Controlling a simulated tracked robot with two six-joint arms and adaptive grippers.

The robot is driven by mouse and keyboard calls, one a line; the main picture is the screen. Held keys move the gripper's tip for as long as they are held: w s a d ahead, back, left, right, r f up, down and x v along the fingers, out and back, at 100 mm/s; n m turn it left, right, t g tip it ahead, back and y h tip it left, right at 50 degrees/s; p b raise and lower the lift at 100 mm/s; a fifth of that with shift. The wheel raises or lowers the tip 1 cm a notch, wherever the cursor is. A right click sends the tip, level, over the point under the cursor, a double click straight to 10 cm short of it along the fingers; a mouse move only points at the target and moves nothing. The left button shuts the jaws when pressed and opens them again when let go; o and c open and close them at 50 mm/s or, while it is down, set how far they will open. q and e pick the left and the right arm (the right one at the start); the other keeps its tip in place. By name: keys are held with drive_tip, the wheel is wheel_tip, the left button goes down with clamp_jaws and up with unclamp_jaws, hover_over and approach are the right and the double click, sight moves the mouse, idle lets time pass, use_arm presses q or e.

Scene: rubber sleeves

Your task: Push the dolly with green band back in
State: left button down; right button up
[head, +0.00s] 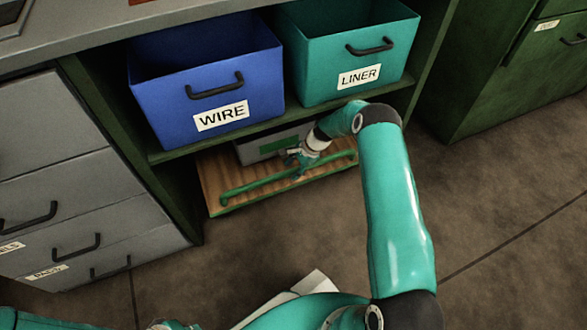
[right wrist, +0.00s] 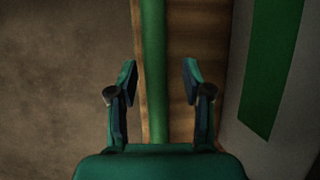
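The dolly (head: 218,166) is a low wooden platform under the shelf, with its front sticking out past the shelf above. A green bar (head: 250,188) runs along its front edge. A grey box with a green band (head: 279,144) stands on it, partly hidden by my right arm. My right gripper (head: 300,162) is at the bar. In the right wrist view the gripper (right wrist: 158,72) is open, with one finger on each side of the bar (right wrist: 153,40); contact cannot be told. At the bottom edge of the head view, a small part of my left gripper (head: 172,326) shows, mostly cut off.
A blue WIRE bin (head: 165,90) and a teal LINER bin (head: 310,70) stand on the shelf directly above the dolly. Grey drawers (head: 50,165) are at left and a green cabinet (head: 490,95) at right.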

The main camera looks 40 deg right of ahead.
drive_tip(key=shift+d+r, duration=0.15)
drive_tip(key=shift+r, duration=0.15)
drive_tip(key=s+d, duration=0.8)
drive_tip(key=d, duration=0.1)
drive_tip(key=shift+d, duration=0.3)
drive_tip(key=p+v, duration=1)
drive_tip(key=v, duration=0.9)
drive_tip(key=shift+d+r, duration=0.2)
drive_tip(key=shift+r, duration=0.2)
idle(0.7)
idle(0.5)
